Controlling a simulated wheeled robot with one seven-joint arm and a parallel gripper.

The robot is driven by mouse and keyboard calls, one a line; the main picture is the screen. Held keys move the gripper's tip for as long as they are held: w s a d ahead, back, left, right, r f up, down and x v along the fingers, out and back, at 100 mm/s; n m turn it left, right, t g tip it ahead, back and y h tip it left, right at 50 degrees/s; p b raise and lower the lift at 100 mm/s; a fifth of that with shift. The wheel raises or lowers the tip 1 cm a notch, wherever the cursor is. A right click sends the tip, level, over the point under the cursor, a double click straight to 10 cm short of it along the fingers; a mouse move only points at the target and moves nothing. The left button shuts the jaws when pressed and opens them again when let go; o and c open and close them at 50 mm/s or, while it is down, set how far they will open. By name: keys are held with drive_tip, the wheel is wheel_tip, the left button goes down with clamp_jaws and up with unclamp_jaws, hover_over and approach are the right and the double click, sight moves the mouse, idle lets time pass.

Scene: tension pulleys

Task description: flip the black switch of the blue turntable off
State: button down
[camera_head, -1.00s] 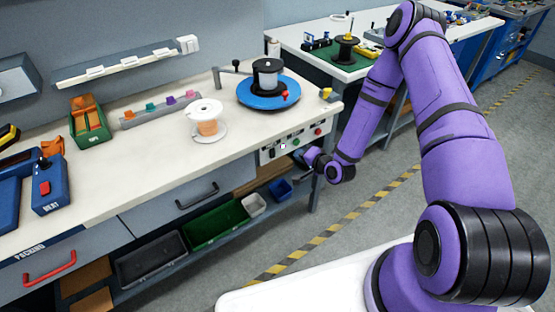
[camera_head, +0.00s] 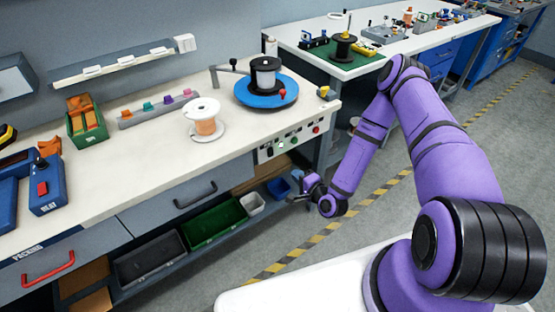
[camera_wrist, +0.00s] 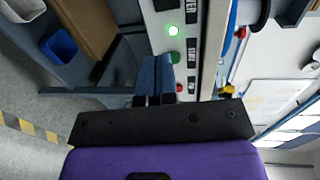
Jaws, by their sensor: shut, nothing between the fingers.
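The blue turntable (camera_head: 249,97) sits on the workbench and carries a black-and-white spool (camera_head: 264,73). Its control panel (camera_head: 300,138) is on the bench front below it, with green and red buttons and small dark parts too small to make out as a switch. In the wrist view the panel (camera_wrist: 157,37) shows a lit green button (camera_wrist: 172,30), another green button (camera_wrist: 174,57), a red button and black labels. My gripper (camera_head: 292,199) is shut and empty, in front of and below the panel. Its fingers (camera_wrist: 155,78) cover part of the view beside the panel.
A white spool (camera_head: 204,123) stands left of the turntable. Below the bench are a blue bin (camera_head: 278,189), a grey bin (camera_head: 252,204) and a green tray (camera_head: 213,223). A table leg (camera_head: 321,160) stands close to my gripper. Floor to the right is open.

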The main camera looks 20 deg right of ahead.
sight(272, 155)
drive_tip(key=x, duration=1.4)
drive_tip(key=shift+a, duration=0.1)
